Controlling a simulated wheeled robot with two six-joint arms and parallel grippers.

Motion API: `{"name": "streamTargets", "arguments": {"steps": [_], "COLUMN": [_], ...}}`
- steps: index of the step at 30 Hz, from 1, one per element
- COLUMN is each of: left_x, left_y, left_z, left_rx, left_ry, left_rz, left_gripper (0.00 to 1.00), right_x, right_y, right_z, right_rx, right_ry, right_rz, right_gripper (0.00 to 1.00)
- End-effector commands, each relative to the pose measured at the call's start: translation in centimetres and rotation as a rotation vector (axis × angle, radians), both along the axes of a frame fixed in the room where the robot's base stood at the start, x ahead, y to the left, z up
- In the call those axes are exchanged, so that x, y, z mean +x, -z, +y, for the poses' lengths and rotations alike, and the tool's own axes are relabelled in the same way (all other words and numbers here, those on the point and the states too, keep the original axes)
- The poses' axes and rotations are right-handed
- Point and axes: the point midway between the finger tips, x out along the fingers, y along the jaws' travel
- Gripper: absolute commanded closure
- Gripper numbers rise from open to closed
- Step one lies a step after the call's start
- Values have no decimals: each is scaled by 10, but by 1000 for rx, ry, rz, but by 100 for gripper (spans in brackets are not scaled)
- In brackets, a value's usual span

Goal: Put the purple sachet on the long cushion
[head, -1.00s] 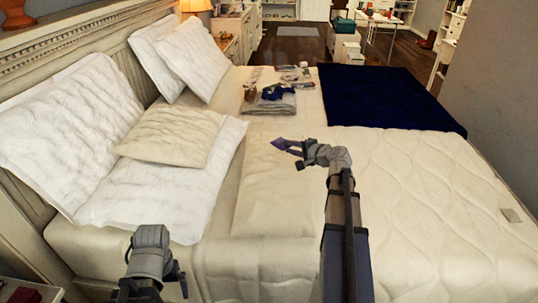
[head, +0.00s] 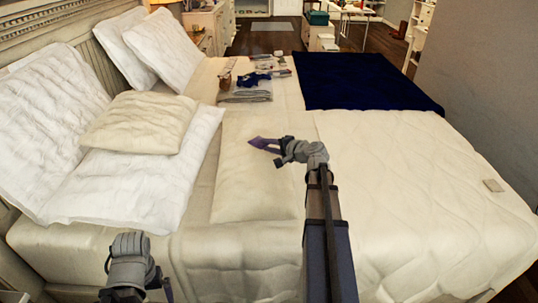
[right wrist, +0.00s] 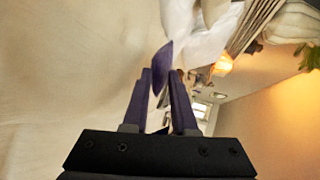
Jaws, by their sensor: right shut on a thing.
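The long cushion (head: 247,190) is cream and lies flat along the middle of the bed, running from near to far. My right gripper (head: 271,147) is shut on the purple sachet (head: 260,142), over the far half of the long cushion in the head view. In the right wrist view the sachet (right wrist: 161,68) sticks out past the tips of the dark purple fingers. I cannot tell how high it is above the cushion. My left gripper (head: 160,287) is low at the near side of the bed; its fingers are mostly hidden.
White pillows (head: 140,185) and a smaller cream cushion (head: 142,122) lie at the left by the headboard. Folded grey cloth (head: 245,95) with small items lies beyond the long cushion. A navy blanket (head: 370,82) covers the far right. The quilt (head: 410,190) at the right is mostly clear.

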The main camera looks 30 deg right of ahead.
Motion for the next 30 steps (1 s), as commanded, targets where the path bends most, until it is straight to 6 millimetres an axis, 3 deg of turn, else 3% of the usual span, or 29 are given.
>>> {"name": "streamTargets", "arguments": {"steps": [1,4,17,18,21,30], "left_x": [0,0,0,0,0,0], "left_y": [14,23,26,25,24,21], "left_z": [0,0,0,0,0,0], "left_rx": [0,0,0,0,0,0], "left_ry": [0,0,0,0,0,0], "left_rz": [0,0,0,0,0,0], "left_gripper": [0,0,0,0,0,0], "right_x": [0,0,0,0,0,0], "right_y": [14,23,26,25,24,21], "right_z": [0,0,0,0,0,0], "right_rx": [0,0,0,0,0,0], "right_ry": [0,0,0,0,0,0], "right_rz": [0,0,0,0,0,0], "right_gripper": [100,100,100,72,61,60]}}
